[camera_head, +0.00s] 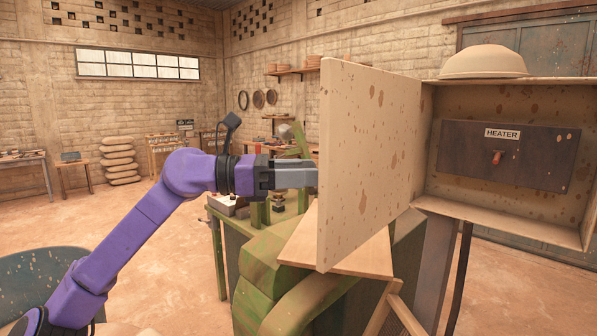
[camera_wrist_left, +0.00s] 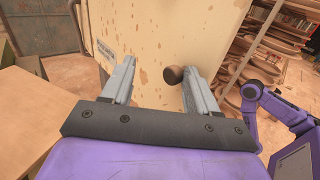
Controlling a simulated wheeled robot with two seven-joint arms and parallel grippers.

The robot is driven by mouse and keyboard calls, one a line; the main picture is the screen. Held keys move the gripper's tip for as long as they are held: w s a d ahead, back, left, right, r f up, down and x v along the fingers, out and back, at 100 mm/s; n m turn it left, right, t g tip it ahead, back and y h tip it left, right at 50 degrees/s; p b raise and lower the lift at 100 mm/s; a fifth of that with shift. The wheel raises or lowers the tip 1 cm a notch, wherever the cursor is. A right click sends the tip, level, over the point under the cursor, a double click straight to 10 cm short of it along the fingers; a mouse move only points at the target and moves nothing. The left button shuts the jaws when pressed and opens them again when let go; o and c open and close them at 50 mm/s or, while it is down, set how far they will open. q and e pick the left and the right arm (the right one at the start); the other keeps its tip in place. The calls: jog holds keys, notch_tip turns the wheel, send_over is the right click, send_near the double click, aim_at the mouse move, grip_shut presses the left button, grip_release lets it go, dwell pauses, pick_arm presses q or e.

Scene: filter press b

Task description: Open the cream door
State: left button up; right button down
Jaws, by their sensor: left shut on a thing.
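The cream door (camera_head: 370,150), speckled with brown spots, stands swung well out from the cream cabinet (camera_head: 510,200) at the right of the head view. In the left wrist view the door (camera_wrist_left: 165,30) fills the upper middle. My left gripper (camera_head: 314,174) reaches the door's outer side near its free edge. The left wrist view shows its two fingers (camera_wrist_left: 160,80) with a round brown knob (camera_wrist_left: 174,75) at the right finger; the gripper is shut on this knob. The head view hides the knob. My right gripper is not in view.
Inside the cabinet is a dark panel with a HEATER label (camera_head: 502,133) and a reddish switch (camera_head: 497,157). A bowl (camera_head: 484,62) sits on the cabinet top. A green machine (camera_head: 265,270) and a wooden board (camera_head: 345,250) lie below the door. Open floor is at left.

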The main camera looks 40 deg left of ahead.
pick_arm(q)
jog(key=shift+w+f, duration=0.1)
jog(key=shift+f, duration=0.05)
jog(key=b+v, duration=0.4)
jog(key=v, duration=0.6)
jog(key=shift+s, duration=0.25)
jog(key=shift+a, duration=0.1)
